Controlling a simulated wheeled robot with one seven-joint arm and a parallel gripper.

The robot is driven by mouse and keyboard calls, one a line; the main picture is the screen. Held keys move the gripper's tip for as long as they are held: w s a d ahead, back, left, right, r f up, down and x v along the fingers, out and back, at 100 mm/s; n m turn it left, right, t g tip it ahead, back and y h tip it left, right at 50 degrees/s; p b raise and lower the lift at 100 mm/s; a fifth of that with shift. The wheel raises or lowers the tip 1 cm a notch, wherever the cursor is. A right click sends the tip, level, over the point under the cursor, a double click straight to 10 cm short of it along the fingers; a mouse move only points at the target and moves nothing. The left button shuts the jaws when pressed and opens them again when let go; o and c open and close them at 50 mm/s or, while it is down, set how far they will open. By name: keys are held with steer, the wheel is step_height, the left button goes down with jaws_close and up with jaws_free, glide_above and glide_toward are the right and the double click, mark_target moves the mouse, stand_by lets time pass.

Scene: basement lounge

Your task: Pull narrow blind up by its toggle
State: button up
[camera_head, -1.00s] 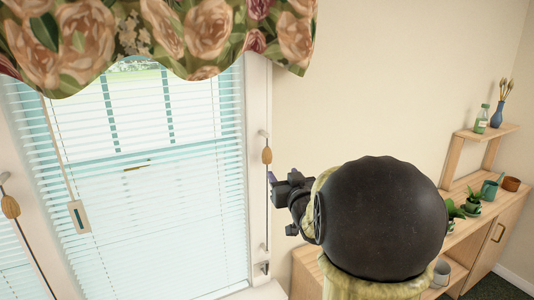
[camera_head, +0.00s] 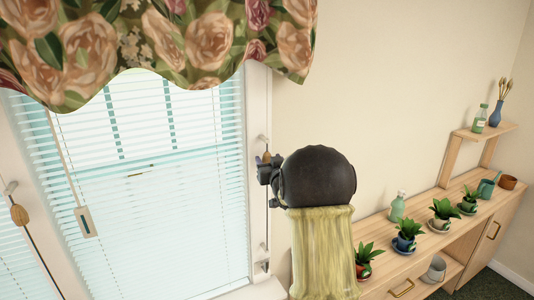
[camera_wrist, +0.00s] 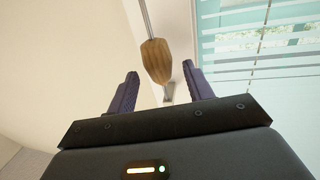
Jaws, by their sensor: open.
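A wooden toggle (camera_wrist: 156,60) hangs on a cord beside the right edge of the slatted blind (camera_head: 160,210). In the wrist view it shows between the two fingers of my gripper (camera_wrist: 160,72), with gaps on both sides. My gripper (camera_head: 263,170) is open and empty. In the head view it overlaps the toggle (camera_head: 265,156) and hides part of it; the cord runs on below. Contact is not visible. A second wooden toggle (camera_head: 19,214) hangs at the left, beside another blind (camera_head: 18,265) cut off by the picture edge. I cannot tell which blind is the narrow one.
A floral valance (camera_head: 160,45) hangs over the window top. A wooden cabinet (camera_head: 400,262) with potted plants, a bottle and cups stands at the right. The wall (camera_head: 370,80) above it is bare.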

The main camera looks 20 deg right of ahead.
mark_target(267, 157)
steer(key=shift+w+d+p, duration=0.15)
steer(key=shift+w+p, duration=0.1)
steer(key=shift+w, duration=0.5)
steer(key=shift+w+d+p, duration=0.1)
steer(key=shift+w+p, duration=0.1)
steer(key=shift+w, duration=0.55)
jaws_close()
steer(key=shift+f, duration=0.15)
